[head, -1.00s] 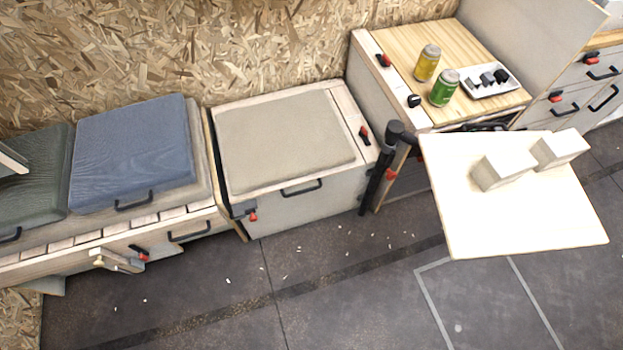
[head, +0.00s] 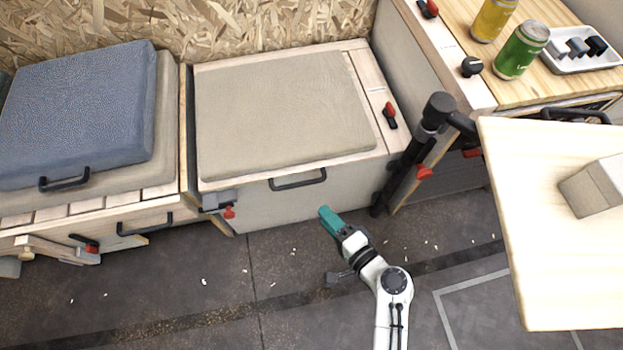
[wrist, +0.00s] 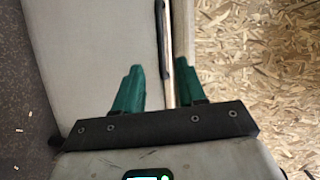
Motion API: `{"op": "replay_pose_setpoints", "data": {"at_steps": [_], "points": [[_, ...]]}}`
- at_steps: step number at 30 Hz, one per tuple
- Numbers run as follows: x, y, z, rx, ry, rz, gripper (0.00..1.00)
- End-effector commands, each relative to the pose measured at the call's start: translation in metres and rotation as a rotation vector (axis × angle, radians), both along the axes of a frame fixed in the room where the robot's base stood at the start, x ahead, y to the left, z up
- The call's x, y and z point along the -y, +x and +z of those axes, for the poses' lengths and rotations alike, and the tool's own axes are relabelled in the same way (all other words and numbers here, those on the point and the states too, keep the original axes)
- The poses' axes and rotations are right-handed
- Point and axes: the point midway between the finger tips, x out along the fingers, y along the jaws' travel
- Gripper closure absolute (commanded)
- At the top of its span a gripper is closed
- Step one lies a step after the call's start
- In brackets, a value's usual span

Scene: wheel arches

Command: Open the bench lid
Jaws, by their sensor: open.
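The bench has a beige padded lid (head: 285,115) in a pale wooden frame, lying closed and flat. A black bar handle (head: 298,180) is at its front edge. A red-and-black latch (head: 389,115) sits on the frame to the right of the pad. My gripper (head: 328,217), with teal fingers, is in front of the bench, below and right of the handle and apart from it. In the wrist view the two teal fingers (wrist: 160,80) are spread with nothing between them. The dark handle (wrist: 163,40) appears ahead, roughly in line with the gap.
A blue cushion (head: 80,110) lies on the left bench. A black post (head: 412,150) stands at the bench's right front corner. A pale table (head: 540,240) with a block is at right. The counter carries a green can (head: 521,50) and a yellow can (head: 494,18).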

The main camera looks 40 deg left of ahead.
Motion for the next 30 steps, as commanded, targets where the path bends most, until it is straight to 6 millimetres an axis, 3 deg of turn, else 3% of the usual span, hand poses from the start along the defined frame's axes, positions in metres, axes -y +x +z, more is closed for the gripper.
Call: {"op": "replay_pose_setpoints", "data": {"at_steps": [1, 11, 22, 30], "points": [[-0.008, 0.001, -0.011, -0.021, 0.027, -0.013, 0.60], [-0.036, 0.008, -0.016, -0.055, 0.070, -0.035, 0.60], [-0.097, 0.027, -0.028, -0.053, 0.069, -0.034, 0.60], [-0.117, 0.034, -0.031, -0.054, 0.068, -0.036, 0.60]]}}
